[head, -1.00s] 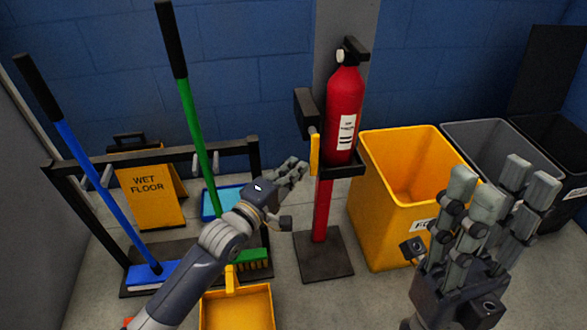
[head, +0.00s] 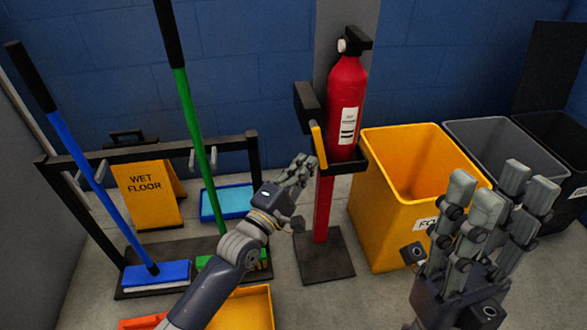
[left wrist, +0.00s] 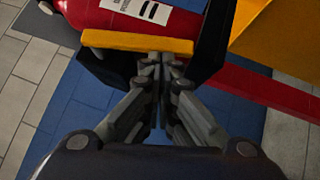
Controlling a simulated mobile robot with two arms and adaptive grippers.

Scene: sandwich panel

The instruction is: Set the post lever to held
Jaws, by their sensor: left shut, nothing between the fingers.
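The post lever (head: 318,144) is a yellow bar on the red post's black bracket, beside the fire extinguisher (head: 345,100). Its lower end tilts a little to the right in the head view. In the left wrist view the lever (left wrist: 137,41) lies across the top, in front of the red cylinder. My left gripper (head: 308,166) is shut and empty, its fingertips close to the lever's lower end. The left wrist view shows the fingertips (left wrist: 161,62) together at the bar's edge; I cannot tell if they touch it. My right gripper (head: 505,190) is open and empty at the right.
A yellow bin (head: 395,205), a grey bin (head: 480,135) and a black bin stand to the right. A rack (head: 225,142) with blue and green brooms and a wet floor sign (head: 148,195) is at the left. The post stands on a dark base plate (head: 325,255).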

